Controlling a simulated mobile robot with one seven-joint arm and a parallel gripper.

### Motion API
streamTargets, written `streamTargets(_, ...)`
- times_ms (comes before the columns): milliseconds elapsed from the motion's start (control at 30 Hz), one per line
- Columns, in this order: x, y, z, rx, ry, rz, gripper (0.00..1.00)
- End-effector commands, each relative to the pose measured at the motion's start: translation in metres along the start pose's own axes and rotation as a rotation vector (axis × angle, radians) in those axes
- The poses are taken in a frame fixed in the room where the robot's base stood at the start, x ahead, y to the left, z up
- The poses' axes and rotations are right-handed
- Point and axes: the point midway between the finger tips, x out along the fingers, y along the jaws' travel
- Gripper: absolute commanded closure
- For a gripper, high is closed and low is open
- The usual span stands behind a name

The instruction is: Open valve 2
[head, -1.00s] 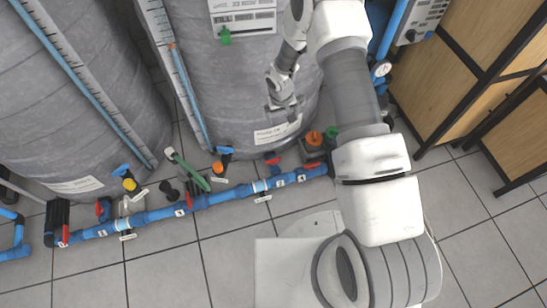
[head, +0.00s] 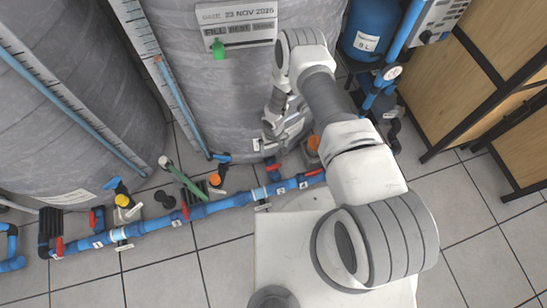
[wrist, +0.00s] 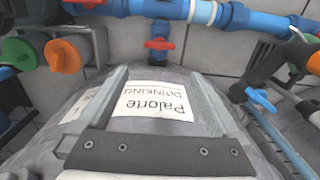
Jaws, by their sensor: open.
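Several small valves sit along the blue floor pipe (head: 220,205). Its white number tags are too small to read surely, so I cannot tell which is valve 2. A red-handled valve (head: 273,166) stands on a stub off the pipe, below my gripper (head: 274,133). Probably the same red valve (wrist: 159,44) is straight ahead in the wrist view, beyond and between my fingertips. My gripper (wrist: 158,76) is open and empty, pointing at it without touching. Another red handle (head: 185,210) lies further left on the pipe.
A grey tank (head: 215,95) stands close beside my gripper, its label (wrist: 153,102) showing between the fingers. Wooden cabinets (head: 480,90) stand right. The tiled floor (head: 180,270) in front is clear.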

Motion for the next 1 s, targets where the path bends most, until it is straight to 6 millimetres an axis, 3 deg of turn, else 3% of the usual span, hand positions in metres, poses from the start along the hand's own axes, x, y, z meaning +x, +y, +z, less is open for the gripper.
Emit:
streamTargets(267, 0.025, 0.000, 0.001, -0.001, -0.002, -0.001, 0.00)
streamTargets(800, 0.142, 0.000, 0.001, 0.002, 0.000, -0.001, 0.00)
streamTargets(1000, 0.167, 0.000, 0.001, 0.001, 0.000, 0.000, 0.00)
